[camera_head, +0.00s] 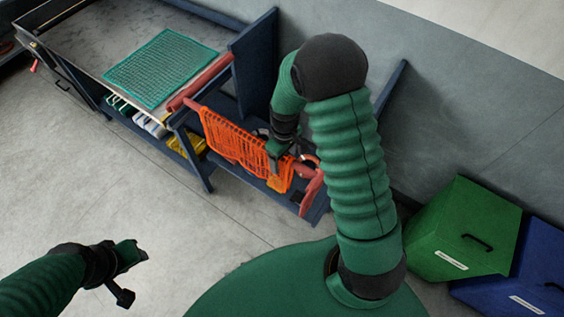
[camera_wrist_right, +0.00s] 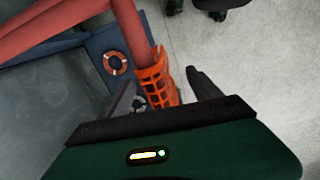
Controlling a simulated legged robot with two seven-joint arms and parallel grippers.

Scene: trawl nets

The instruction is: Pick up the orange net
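The orange net (camera_head: 232,143) hangs over a red rail (camera_head: 188,92) on the dark blue rack, and its mesh drapes down in front. My right gripper (camera_head: 274,163) is at the net's right end. In the right wrist view, the orange net (camera_wrist_right: 160,80) wraps the end of the red bar and lies between the two spread fingers of my right gripper (camera_wrist_right: 161,82). The fingers look apart from it. My left gripper (camera_head: 138,274) is open and empty, low over the floor at the lower left, far from the net.
A green mesh sheet (camera_head: 163,68) lies on the workbench (camera_head: 85,45) left of the net. Yellow items (camera_head: 186,146) sit on the shelf below. A ring (camera_wrist_right: 116,62) lies beneath the rail. Green (camera_head: 465,228) and blue (camera_head: 525,275) bins stand at right. The left floor is clear.

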